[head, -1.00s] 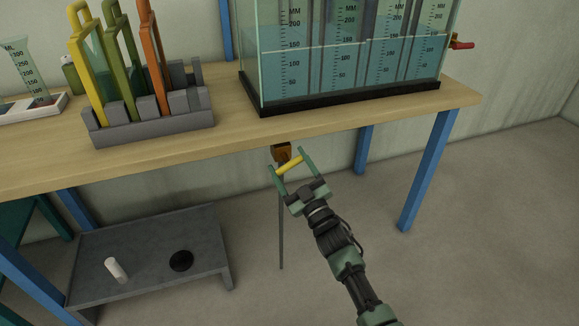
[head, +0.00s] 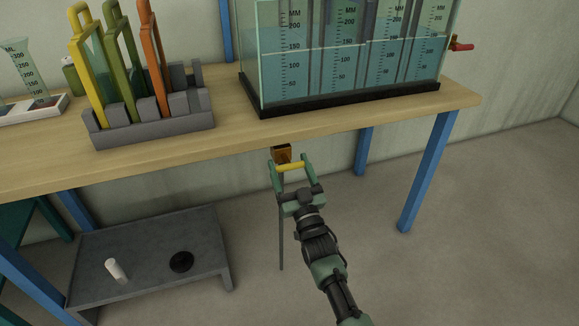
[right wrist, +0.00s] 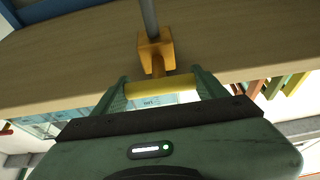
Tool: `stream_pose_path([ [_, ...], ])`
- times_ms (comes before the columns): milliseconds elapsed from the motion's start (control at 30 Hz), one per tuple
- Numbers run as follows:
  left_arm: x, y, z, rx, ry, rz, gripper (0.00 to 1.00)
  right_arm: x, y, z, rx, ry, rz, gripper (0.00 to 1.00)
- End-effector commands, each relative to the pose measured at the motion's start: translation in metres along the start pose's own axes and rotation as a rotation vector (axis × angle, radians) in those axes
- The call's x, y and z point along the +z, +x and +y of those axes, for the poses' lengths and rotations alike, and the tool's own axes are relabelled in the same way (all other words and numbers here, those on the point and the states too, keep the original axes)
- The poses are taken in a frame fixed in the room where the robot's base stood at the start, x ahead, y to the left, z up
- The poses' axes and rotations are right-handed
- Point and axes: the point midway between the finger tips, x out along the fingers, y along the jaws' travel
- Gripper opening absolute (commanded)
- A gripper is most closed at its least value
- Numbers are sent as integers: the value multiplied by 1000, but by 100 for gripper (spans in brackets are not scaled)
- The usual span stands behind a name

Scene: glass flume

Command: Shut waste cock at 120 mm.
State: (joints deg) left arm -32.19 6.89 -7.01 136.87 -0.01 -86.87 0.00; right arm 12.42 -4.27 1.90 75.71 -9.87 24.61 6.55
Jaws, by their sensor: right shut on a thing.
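The waste cock (head: 282,153) is a brass-coloured block under the front edge of the bench, with a thin grey pipe hanging below it. Its yellow handle bar (head: 290,167) lies across my right gripper (head: 292,166), which is shut on it, one green finger at each end. In the right wrist view, the yellow bar (right wrist: 150,88) spans the fingers and a stem joins it to the brass block (right wrist: 155,50). The glass flume (head: 345,60) stands on the bench above; its water surface is near the 150 mark. My left gripper is not in view.
A grey rack (head: 150,128) with yellow, green and orange framed plates stands left on the bench. A low grey platform (head: 145,245) below carries a white cylinder (head: 117,270) and a black disc (head: 181,262). A blue leg (head: 427,170) stands right; the floor between is clear.

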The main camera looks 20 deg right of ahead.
Motion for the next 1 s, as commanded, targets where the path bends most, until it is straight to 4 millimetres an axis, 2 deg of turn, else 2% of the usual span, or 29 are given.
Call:
stream_pose_path([
  [267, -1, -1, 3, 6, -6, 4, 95, 2, -1, 0, 1, 6, -4, 32],
  [300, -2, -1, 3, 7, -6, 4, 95, 2, -1, 0, 1, 6, -4, 84],
  [333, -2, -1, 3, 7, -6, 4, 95, 2, -1, 0, 1, 6, -4, 92],
  [367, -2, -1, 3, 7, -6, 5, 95, 2, -1, 0, 1, 6, -4, 95],
  [733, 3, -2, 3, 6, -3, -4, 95, 1, -6, 0, 0, 2, -3, 95],
  [833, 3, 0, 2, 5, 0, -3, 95, 1, -19, 0, 0, 2, -4, 95],
  [900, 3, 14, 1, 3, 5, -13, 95, 1, -32, 0, 0, 2, -5, 95],
  [1000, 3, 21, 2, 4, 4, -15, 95, 1, -49, 0, 0, 3, -5, 95],
])
